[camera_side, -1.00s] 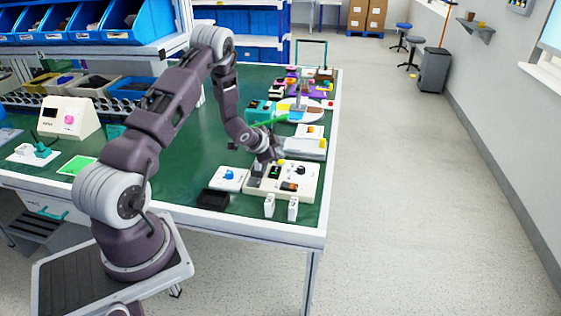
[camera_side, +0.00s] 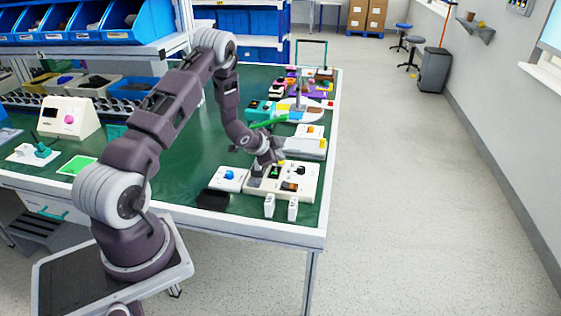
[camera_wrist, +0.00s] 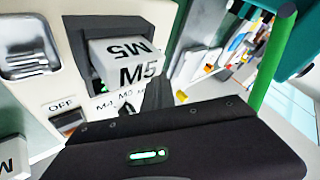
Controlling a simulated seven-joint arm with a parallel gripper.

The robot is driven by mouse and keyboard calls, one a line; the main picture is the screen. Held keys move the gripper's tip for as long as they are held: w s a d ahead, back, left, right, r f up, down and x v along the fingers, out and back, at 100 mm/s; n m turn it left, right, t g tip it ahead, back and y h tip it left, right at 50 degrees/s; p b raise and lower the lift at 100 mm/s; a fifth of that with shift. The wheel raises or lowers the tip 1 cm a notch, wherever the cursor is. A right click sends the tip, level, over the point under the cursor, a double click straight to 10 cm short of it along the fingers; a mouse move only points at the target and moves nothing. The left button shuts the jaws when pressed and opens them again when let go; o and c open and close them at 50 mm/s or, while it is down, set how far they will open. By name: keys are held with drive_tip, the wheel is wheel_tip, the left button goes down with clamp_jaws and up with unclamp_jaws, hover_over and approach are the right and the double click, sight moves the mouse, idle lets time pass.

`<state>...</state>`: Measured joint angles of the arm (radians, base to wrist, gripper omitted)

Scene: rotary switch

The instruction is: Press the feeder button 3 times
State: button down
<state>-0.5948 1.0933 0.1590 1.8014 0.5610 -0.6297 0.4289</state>
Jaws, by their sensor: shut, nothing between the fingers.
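My gripper (camera_side: 275,160) is over the far edge of a cream control panel (camera_side: 312,180) at the table's right front corner. It is shut with nothing held; its fingertips are hard to make out. The wrist view shows the panel (camera_wrist: 20,88) close up, with a white block marked M5 (camera_wrist: 124,62) in a dark slot and an OFF label. A blue button (camera_side: 229,175) sits on a white plate just left of the panel. A pink button (camera_side: 69,119) is on a white box at the far left. I cannot read which one is the feeder button.
Two small white blocks (camera_side: 269,206) (camera_side: 293,208) stand in front of the panel. A black tray (camera_side: 213,199) is left of them. Several devices crowd the table's right edge behind the gripper. The green middle of the table (camera_side: 195,150) is mostly clear.

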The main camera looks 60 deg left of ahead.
drive_tip(key=shift+r, duration=0.8)
drive_tip(key=shift+r, duration=2.5)
idle(0.5)
wheel_tip(320, 180, up, 4)
drive_tip(key=shift+f, duration=0.1)
drive_tip(key=shift+f, duration=4.4)
